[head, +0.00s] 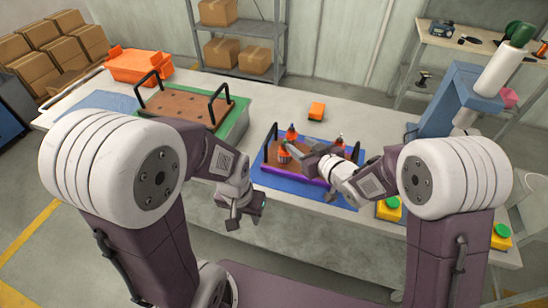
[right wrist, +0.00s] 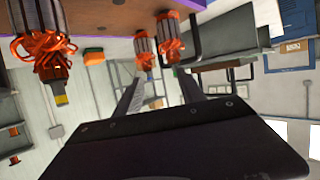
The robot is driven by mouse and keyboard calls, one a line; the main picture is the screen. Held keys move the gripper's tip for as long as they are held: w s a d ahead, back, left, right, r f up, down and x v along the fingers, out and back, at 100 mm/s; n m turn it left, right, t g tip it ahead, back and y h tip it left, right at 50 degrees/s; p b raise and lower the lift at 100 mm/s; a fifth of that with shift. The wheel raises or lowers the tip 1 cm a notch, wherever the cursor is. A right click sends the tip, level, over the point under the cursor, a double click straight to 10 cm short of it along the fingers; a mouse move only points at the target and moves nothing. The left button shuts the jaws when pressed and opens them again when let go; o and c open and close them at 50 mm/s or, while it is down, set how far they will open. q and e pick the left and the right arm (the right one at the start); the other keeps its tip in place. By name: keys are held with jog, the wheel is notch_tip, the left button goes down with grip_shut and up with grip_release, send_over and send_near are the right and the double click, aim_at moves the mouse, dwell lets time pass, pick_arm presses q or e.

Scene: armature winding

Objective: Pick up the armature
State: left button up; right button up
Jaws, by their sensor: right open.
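Several armatures with grey ribbed cores and orange copper windings stand in a purple-edged tray (head: 300,176) on the table. In the head view one armature (head: 284,156) is at the tray's left front, one (head: 291,132) behind it, and another (head: 341,142) at the right. My right gripper (head: 288,146) is over the tray, close to the left armatures. In the right wrist view its fingers (right wrist: 158,95) are open, with two armatures (right wrist: 145,52) (right wrist: 168,38) showing beyond the gap and a larger armature (right wrist: 40,42) to the left. My left gripper (head: 246,212) hangs in front of the table, apart from the armatures; its jaw gap is unclear.
A brown board with black handles (head: 185,107) sits on a green mat at the left. An orange bin (head: 139,66) is behind it. A blue press-like machine (head: 447,100) and green-yellow buttons (head: 389,208) are at the right.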

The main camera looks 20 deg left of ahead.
aim_at(280, 152)
jog(key=shift+g, duration=0.3)
jog(key=f, duration=0.1)
jog(key=s+f+b, duration=0.1)
jog(key=f, duration=0.1)
jog(key=a+f, duration=0.1)
jog(key=shift+s+f, duration=0.15)
jog(key=shift+s+f+y+b, duration=0.25)
jog(key=shift+f+y+b, duration=0.05)
jog(key=shift+b, duration=0.2)
jog(key=shift+a, duration=0.25)
jog(key=x, duration=0.9)
jog(key=shift+f, duration=0.3)
jog(key=shift+s+d+r, duration=0.1)
jog(key=c, duration=0.3)
pick_arm(q)
jog(key=f, duration=0.3)
jog(key=shift+d+f, duration=0.15)
jog(key=shift+d, duration=0.25)
pick_arm(e)
grip_shut()
